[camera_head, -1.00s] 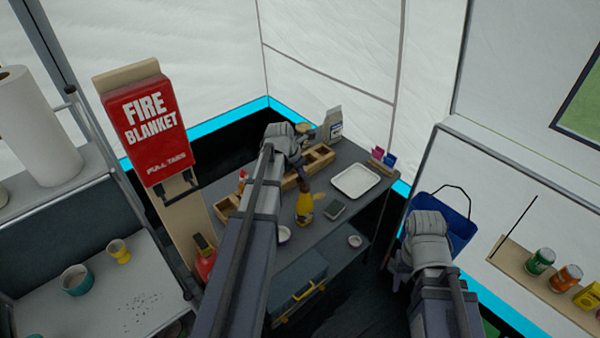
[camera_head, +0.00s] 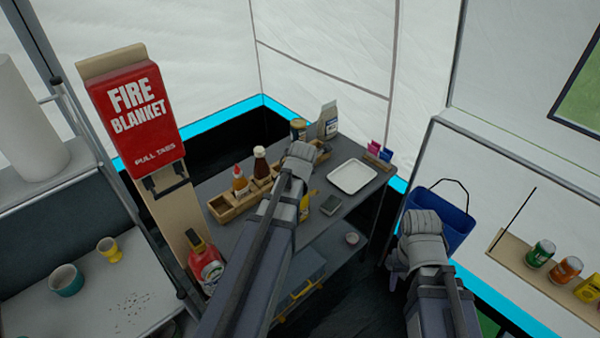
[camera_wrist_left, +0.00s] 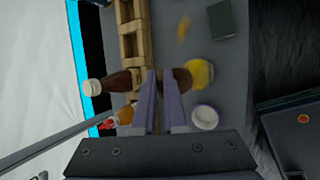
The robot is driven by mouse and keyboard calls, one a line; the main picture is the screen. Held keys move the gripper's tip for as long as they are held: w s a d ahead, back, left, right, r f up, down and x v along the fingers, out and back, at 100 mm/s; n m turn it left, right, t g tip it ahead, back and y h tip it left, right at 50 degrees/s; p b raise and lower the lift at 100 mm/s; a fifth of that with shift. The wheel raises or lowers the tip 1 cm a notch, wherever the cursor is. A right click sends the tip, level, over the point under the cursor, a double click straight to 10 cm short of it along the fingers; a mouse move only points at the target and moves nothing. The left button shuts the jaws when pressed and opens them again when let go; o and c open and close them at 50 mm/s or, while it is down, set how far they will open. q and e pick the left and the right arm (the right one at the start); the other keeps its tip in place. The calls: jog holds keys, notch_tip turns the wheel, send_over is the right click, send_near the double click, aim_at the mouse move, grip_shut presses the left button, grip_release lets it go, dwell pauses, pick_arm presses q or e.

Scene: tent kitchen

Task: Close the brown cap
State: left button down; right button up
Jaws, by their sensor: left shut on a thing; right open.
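A bottle with a yellow body (camera_head: 306,206) stands on the dark table, largely hidden behind my left arm in the head view. In the left wrist view the yellow part (camera_wrist_left: 201,73) shows right of my fingers, with a brown cap (camera_wrist_left: 181,77) beside it. My left gripper (camera_wrist_left: 166,74) is shut on the brown part, which shows between and beside its fingertips. Whether the cap is fully closed I cannot tell. My right gripper (camera_head: 396,282) is open and empty, low at the right, away from the table; its fingers are partly hidden by my arm.
A wooden rack (camera_head: 222,207) behind holds a brown bottle with a white cap (camera_head: 260,165) and a red-tipped bottle (camera_head: 240,181). A white tray (camera_head: 352,177) and a dark green box (camera_head: 330,205) lie to the right.

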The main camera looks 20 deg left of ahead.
pick_arm(q)
jog(key=c, duration=1)
grip_release()
jog(key=shift+o, duration=0.2)
jog(key=shift+a, duration=0.1)
